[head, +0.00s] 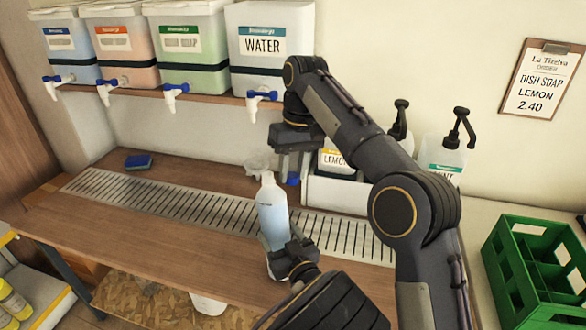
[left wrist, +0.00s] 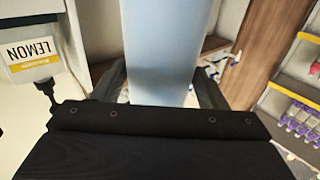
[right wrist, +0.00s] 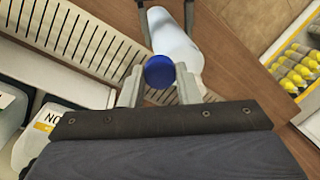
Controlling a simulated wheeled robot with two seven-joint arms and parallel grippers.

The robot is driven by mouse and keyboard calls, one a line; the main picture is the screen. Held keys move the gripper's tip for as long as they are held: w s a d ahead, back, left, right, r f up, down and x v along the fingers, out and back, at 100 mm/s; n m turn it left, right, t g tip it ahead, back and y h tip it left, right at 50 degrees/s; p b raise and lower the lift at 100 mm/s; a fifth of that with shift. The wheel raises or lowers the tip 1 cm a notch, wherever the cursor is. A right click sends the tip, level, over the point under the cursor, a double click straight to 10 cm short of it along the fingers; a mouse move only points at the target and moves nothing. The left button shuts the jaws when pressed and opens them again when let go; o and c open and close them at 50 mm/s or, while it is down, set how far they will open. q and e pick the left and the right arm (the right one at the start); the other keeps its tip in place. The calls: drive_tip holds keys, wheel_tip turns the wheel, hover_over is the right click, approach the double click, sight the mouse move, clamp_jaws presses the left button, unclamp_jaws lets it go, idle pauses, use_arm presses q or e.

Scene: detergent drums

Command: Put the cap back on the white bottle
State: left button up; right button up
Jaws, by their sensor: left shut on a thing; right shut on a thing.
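The white bottle (head: 272,212) stands upright at the front of the counter's slotted grate, its pale body filled with bluish liquid. My left gripper (head: 289,255) is shut on its lower body; in the left wrist view the bottle (left wrist: 168,50) fills the space between the fingers. My right gripper (head: 291,165) points down behind and right of the bottle's top, shut on the blue cap (head: 293,180). In the right wrist view the cap (right wrist: 159,72) sits between the fingertips, apart from the bottle. The bottle's mouth is hard to make out.
Several dispensers with taps, including the water one (head: 265,60), sit on the shelf above. Pump bottles (head: 447,155) stand at right. A green crate (head: 530,270) is far right, and a blue sponge (head: 138,162) lies left.

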use_arm(q)
drive_tip(key=shift+s+a+f+b, duration=0.1)
drive_tip(key=shift+f+b, duration=0.2)
drive_tip(key=shift+f, duration=0.35)
use_arm(e)
drive_tip(key=shift+f, duration=0.4)
use_arm(q)
drive_tip(key=o, duration=1.5)
drive_tip(key=shift+w, duration=0.2)
drive_tip(key=shift+c, duration=0.2)
use_arm(e)
drive_tip(key=shift+w+f, duration=0.1)
drive_tip(key=shift+w, duration=0.1)
use_arm(q)
drive_tip(key=shift+r, duration=0.25)
use_arm(e)
drive_tip(key=shift+s, duration=0.1)
use_arm(q)
drive_tip(key=b+v, duration=0.1)
drive_tip(key=v, duration=1.1)
use_arm(e)
drive_tip(key=shift+f, duration=0.6)
use_arm(q)
drive_tip(key=shift+r, duration=0.1)
